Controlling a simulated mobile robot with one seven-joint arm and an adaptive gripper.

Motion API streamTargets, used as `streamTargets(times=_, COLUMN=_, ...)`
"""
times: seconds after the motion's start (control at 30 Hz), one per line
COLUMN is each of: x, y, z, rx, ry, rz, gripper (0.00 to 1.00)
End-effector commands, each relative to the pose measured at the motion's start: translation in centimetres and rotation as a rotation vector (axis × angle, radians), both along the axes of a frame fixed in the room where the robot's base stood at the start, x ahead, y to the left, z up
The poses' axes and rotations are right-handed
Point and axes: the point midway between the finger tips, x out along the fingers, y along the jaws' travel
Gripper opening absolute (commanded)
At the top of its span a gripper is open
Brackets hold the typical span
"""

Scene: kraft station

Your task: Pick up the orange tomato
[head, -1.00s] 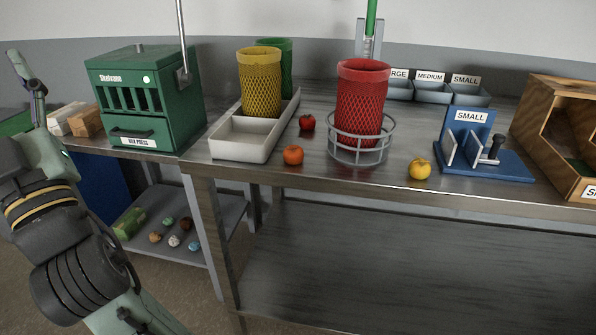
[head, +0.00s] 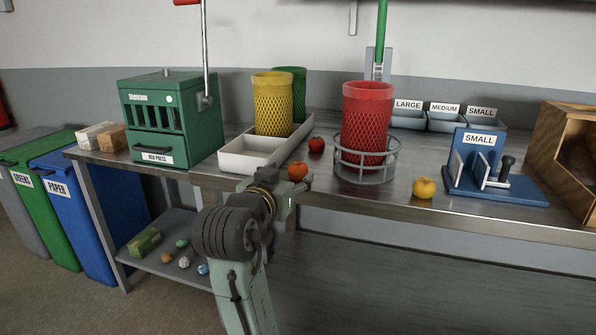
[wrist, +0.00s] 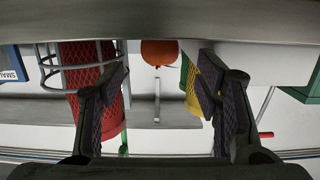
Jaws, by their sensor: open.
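The orange tomato (head: 298,171) sits on the metal table near its front edge, right of the white tray. In the wrist view, which is upside down, the orange tomato (wrist: 160,53) shows beyond and between the two fingers, partly cut off by the table edge. My gripper (head: 303,183) is at the table's front edge, just in front of the tomato; its fingers are hard to make out there. In the wrist view my gripper (wrist: 162,82) is open and empty, with its padded fingers wide apart and not touching the tomato.
A red tomato (head: 316,145) lies behind the orange one. The red mesh basket (head: 368,105) in a wire ring (head: 366,178) stands to the right, the white tray (head: 236,163) to the left. A yellow tomato (head: 424,188) lies farther right. The table's front edge (head: 400,207) is close to my gripper.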

Motion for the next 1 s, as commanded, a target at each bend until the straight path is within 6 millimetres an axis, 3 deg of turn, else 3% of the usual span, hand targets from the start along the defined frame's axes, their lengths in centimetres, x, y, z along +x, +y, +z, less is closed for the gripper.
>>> streamTargets(times=0.4, x=4.7, y=-1.6, z=-0.3, rx=0.000, ry=0.001, rz=0.001, gripper=0.58)
streamTargets(times=0.67, x=5.0, y=-1.7, z=-0.4, rx=0.001, ry=-0.001, rz=0.003, gripper=0.58)
streamTargets(times=1.0, x=5.0, y=-1.7, z=-0.4, rx=0.000, ry=-0.001, rz=0.003, gripper=0.36)
